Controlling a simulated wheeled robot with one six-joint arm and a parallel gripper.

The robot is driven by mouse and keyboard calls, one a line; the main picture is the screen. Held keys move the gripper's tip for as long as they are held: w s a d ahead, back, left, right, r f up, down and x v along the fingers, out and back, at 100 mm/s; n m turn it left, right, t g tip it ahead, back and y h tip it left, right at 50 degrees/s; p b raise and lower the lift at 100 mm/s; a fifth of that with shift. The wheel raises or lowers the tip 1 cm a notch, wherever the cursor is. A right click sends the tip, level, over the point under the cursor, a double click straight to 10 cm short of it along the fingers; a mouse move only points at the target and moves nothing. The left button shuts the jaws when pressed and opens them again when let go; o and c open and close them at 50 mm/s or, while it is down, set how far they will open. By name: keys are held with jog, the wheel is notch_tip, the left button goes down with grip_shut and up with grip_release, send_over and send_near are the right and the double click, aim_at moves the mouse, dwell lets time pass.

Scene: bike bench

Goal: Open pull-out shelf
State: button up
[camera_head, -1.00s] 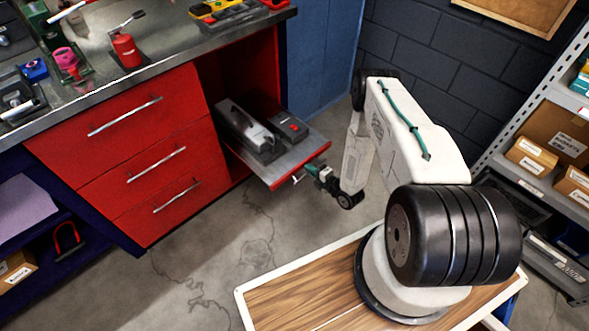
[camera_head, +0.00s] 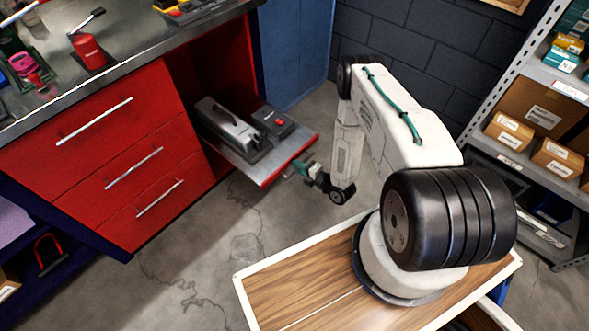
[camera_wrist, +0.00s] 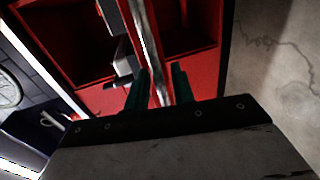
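The pull-out shelf (camera_head: 271,165) is a grey board with a red front edge. It sticks well out of the open bay of the red cabinet (camera_head: 226,60). My gripper (camera_head: 299,168) is at the shelf's front edge, low beside the cabinet. In the wrist view, the dark green fingers of my gripper (camera_wrist: 163,80) lie on both sides of the shelf's edge (camera_wrist: 150,38), close against it. The exact contact is in shadow.
A grey machine (camera_head: 232,130) and a dark box with a red button (camera_head: 274,120) stand on the shelf. Red drawers (camera_head: 135,165) are left of it. A stocked rack (camera_head: 545,125) stands at right. Bare concrete floor (camera_head: 205,240) lies in front.

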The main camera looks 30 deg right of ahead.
jog(key=shift+d, duration=0.2)
jog(key=v, duration=0.7)
jog(key=shift+s, duration=0.4)
jog(key=shift+r, duration=0.1)
